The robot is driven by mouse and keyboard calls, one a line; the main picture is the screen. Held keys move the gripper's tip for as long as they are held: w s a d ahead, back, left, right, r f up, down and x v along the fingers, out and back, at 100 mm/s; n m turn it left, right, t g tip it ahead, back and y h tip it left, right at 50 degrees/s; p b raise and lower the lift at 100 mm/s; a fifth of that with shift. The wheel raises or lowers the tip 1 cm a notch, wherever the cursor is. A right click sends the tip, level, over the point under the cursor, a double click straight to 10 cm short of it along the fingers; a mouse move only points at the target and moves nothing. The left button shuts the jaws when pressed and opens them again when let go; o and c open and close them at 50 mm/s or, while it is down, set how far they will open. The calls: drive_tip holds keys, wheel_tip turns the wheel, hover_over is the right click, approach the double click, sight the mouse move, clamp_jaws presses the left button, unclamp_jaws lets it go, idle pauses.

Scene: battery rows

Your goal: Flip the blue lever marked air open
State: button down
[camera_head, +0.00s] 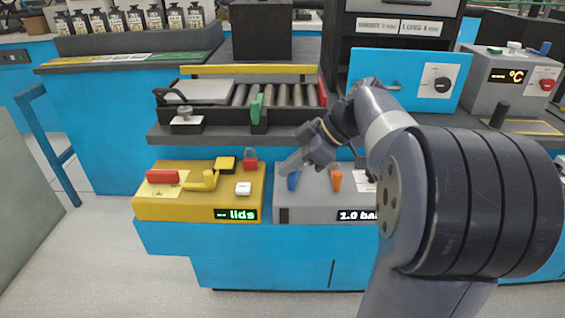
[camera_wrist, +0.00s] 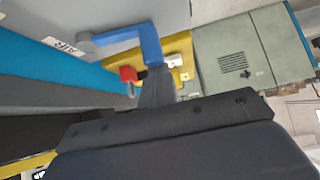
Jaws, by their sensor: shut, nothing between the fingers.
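The blue lever (camera_head: 292,181) stands on the left part of the grey box (camera_head: 310,208) with the "1.0 bar" display. In the wrist view the blue lever (camera_wrist: 150,45) runs from a grey pivot (camera_wrist: 86,42) and has a bent end; an "AIR" label (camera_wrist: 65,46) sits beside the pivot. My gripper (camera_head: 284,168) is shut and empty, its tips right at the lever. In the wrist view my gripper's fingers (camera_wrist: 156,88) overlap the lever's bent end; I cannot tell whether they touch it.
An orange lever (camera_head: 335,180) stands to the right on the same box. The yellow box (camera_head: 205,208) with the "lids" display, a red padlock (camera_head: 250,158) and a yellow lever (camera_head: 203,181) is on the left. A roller shelf (camera_head: 235,137) lies behind. My arm covers the right side.

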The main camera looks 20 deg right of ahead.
drive_tip(key=shift+s+d, duration=0.35)
drive_tip(key=shift+d, duration=0.25)
idle(0.3)
